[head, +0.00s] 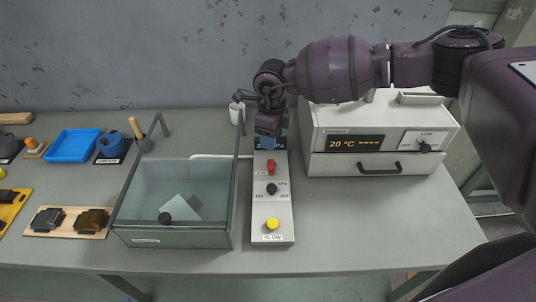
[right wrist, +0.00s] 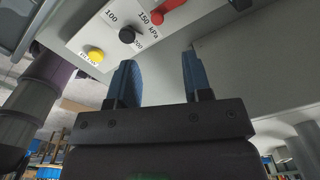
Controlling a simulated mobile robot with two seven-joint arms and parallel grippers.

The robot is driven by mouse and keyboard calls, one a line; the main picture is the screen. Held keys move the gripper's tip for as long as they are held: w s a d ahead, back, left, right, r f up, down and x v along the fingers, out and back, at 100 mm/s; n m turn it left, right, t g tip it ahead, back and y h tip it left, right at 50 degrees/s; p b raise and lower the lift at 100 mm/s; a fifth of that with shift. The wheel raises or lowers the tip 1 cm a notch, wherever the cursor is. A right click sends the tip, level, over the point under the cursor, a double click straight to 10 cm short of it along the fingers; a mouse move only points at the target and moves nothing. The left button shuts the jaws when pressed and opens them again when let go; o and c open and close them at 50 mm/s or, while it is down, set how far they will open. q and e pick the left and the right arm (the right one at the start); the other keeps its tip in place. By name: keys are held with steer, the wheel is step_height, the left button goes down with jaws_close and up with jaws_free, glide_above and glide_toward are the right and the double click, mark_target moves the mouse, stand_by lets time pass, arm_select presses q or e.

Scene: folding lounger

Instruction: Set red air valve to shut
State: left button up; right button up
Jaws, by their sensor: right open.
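The red air valve (head: 270,167) is a small red lever on the upper part of a narrow grey control panel (head: 285,222). Its handle lies roughly along the panel's length. In the right wrist view the red lever (right wrist: 172,13) shows at the top edge, partly cut off. My right gripper (head: 267,138) is over the panel's far end, just beyond the lever, and hides part of the display there. In the right wrist view its two blue fingers (right wrist: 159,78) stand apart with nothing between them. The left gripper is out of view.
Below the lever are a black pressure knob (head: 271,189) and a yellow BLOW button (head: 272,225). A glass-walled tank (head: 180,238) stands close to the panel's left. An oven-like box (head: 385,165) is at right. The table front right is clear.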

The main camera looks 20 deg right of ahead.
mark_target(272, 166)
steer(key=f, duration=0.5)
steer(key=f+p, duration=0.1)
steer(key=f, duration=0.4)
steer(key=shift+s+f, duration=0.2)
steer(key=shift+f, duration=0.05)
jaws_close()
